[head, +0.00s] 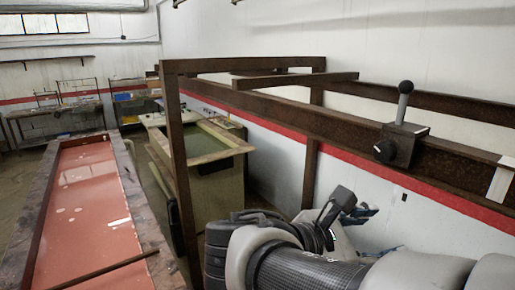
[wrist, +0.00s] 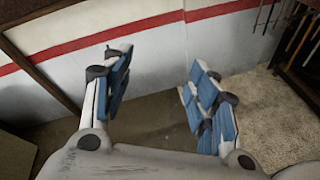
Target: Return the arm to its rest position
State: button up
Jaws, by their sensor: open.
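My gripper (wrist: 160,88) is open in the wrist view, with its two blue-padded fingers spread wide and nothing between them. Behind the fingers are the white wall with its red stripe and the floor. In the head view my arm lies across the lower right, below the rusty rail. There my gripper (head: 362,214) is mostly hidden behind the wrist, with only bits of blue and grey showing, close to the wall.
A rusty frame with a long rail (head: 300,115) runs along the wall above my arm. A long trough with a red surface (head: 90,200) lies left. A tank (head: 205,150) stands behind the frame.

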jog(key=s+d+f+m+g+y+b, duration=0.1)
jog(key=s+d+f+m+b, duration=0.15)
jog(key=f, duration=0.35)
jog(key=s+d+f+m+g+y+b, duration=0.1)
jog(key=s+f+m+g+y+b, duration=0.15)
jog(key=f, duration=0.35)
jog(key=s+a+f+m+y+b, duration=0.3)
jog(key=f+m+b, duration=0.1)
jog(key=f, duration=0.4)
jog(key=s+a+f+m+t+y+b, duration=0.1)
jog(key=s+a+f+m+y+b, duration=0.2)
jog(key=f+b, duration=0.3)
jog(key=s+a+f+m+t+y+b, duration=0.1)
jog(key=f+m+b, duration=0.4)
jog(key=f, duration=0.5)
jog(key=s+a+m+y, duration=0.1)
jog(key=s+y, duration=0.1)
jog(key=shift+a+f+y, duration=0.25)
jog(key=shift+a+y, duration=0.1)
jog(key=shift+a, duration=0.05)
